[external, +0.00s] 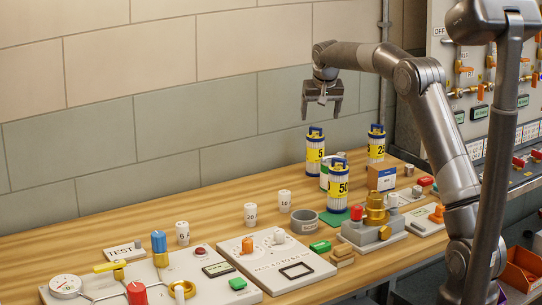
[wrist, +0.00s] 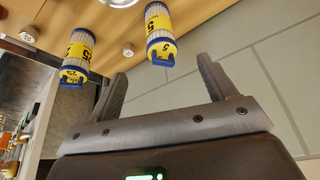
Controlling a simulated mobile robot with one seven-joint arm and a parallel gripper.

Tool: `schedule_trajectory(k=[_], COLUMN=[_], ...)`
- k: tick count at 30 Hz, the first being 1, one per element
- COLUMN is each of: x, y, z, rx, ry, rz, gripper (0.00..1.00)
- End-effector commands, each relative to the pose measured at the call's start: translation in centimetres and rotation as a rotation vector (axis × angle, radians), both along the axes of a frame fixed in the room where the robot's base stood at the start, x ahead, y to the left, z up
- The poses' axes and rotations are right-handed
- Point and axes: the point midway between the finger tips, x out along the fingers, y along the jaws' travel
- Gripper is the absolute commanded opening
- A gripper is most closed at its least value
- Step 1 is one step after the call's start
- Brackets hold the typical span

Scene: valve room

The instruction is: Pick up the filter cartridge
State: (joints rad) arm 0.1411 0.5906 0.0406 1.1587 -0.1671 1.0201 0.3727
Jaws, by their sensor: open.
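Three white pleated filter cartridges with yellow bands and blue caps stand on the wooden bench in the external view. One is marked 50 (external: 338,187), one 5 (external: 315,150) and one 25 (external: 376,146). The wrist view shows two cartridges, one at the upper left (wrist: 79,52) and one at the top middle (wrist: 160,34), both apart from the fingers. My gripper (external: 321,113) is open and empty, pointing down above the cartridge marked 5 in the external picture. Both its fingers (wrist: 160,68) show spread apart in the wrist view.
A grey round dish (external: 305,222), white numbered cups (external: 250,215) and a brass valve block (external: 375,220) stand near the cartridges. A blue-and-tan box (external: 381,178) is beside the cartridge marked 25. Panels with gauges and buttons (external: 275,258) fill the front. The wall rises behind.

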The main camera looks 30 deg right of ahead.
Motion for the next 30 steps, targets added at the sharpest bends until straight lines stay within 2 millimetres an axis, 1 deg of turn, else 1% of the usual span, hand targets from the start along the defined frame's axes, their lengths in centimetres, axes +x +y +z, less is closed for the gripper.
schedule_trajectory(k=[1,4,10,17,23,26,30], x=[0.8,1.6,2.4,3.6,4.2,4.7,5.6], y=[-0.3,-0.7,-1.1,-1.7,-2.0,-2.3,-2.7], z=[-0.8,-1.6,-3.0,-6.3,-7.6,-8.7,-10.6], rx=[0.001,0.002,0.003,0.003,0.003,0.003,0.003], ry=[0.002,0.001,0.004,0.004,0.003,0.004,0.004], rz=[-0.009,-0.020,-0.025,-0.025,-0.024,-0.024,-0.025], gripper=[0.77,0.77,0.77,0.77,0.77,0.77,0.77])
